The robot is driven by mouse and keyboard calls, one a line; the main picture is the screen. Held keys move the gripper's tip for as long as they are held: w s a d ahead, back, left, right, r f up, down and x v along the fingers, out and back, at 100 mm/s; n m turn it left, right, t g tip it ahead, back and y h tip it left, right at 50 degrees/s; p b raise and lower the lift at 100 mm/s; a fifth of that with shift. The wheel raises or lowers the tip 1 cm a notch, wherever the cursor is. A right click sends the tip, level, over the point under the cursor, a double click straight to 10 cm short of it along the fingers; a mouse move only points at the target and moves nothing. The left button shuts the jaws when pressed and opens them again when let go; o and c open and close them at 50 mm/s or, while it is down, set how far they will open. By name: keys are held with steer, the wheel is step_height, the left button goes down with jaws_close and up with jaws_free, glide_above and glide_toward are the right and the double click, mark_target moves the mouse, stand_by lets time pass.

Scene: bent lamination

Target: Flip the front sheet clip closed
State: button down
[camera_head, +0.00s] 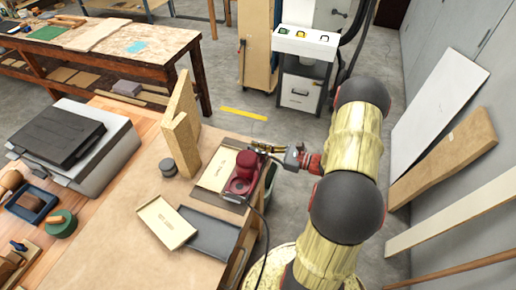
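My gripper (267,147) is at the right edge of the work table, just behind a dark red device (245,170). It is small in view, and I cannot tell whether its fingers are open or touch anything. A cream sheet or tray with printed text (166,222) lies at an angle near the table's front. A second cream one with text (217,170) lies left of the red device, partly hidden by it. The lettering is too small to read for sure. I cannot make out the front sheet clip or its state.
A dark flat tray (212,236) lies beside the front cream sheet. A grey-black machine (75,143) stands at left. A black cable (266,232) hangs off the right edge.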

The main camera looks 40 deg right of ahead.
steer(key=shift+s+a+f+n, duration=0.1)
steer(key=shift+a+n, duration=0.05)
steer(key=shift+n, duration=0.35)
steer(key=c, duration=2.2)
jaws_free()
steer(key=shift+s, duration=0.1)
steer(key=v, duration=0.7)
steer(key=shift+s+d, duration=0.3)
steer(key=shift+s, duration=0.1)
